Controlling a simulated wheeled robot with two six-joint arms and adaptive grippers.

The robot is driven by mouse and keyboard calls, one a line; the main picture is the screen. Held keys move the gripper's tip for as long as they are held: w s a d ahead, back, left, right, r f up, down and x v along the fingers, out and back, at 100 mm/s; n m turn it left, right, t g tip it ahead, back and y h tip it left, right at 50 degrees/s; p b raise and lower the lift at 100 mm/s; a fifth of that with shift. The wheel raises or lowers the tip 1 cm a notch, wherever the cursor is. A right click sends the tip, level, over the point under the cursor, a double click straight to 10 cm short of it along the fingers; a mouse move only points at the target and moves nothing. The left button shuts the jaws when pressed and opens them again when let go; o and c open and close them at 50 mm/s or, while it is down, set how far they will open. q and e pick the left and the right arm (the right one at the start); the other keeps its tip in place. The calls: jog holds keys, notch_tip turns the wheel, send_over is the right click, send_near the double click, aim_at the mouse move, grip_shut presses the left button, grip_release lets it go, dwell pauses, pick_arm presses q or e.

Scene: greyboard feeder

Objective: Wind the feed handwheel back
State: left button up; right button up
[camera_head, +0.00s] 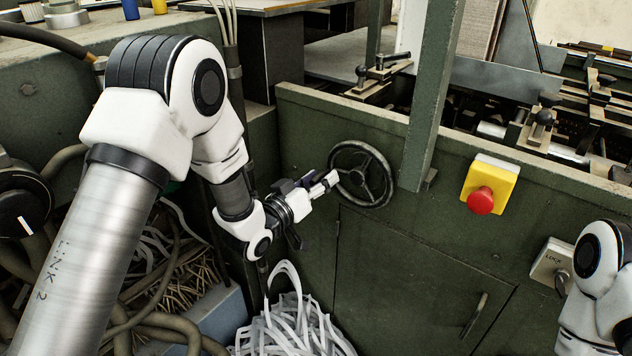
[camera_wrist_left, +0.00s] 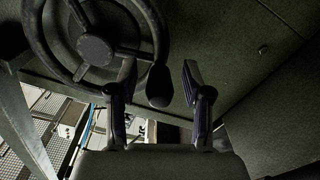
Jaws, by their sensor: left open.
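The black feed handwheel (camera_head: 361,174), with a round rim, spokes and a central hub, is mounted on the green machine panel. It also fills the upper left of the left wrist view (camera_wrist_left: 95,48). Its dark crank handle (camera_wrist_left: 159,86) points toward the wrist camera, and my left fingers hide it in the head view. My left gripper (camera_head: 326,184) is open at the wheel's lower left side. In the left wrist view the fingers (camera_wrist_left: 158,75) stand on either side of the handle, with a gap visible on its right; contact on the left is unclear. My right gripper is out of view.
A yellow box with a red stop button (camera_head: 480,200) sits right of the wheel. A lock switch plate (camera_head: 551,262) is farther right, near my right arm. A green upright post (camera_head: 428,110) rises just right of the wheel. Paper strips (camera_head: 290,330) and hoses lie below left.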

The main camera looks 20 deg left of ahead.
pick_arm(q)
jog(key=v, duration=1.2)
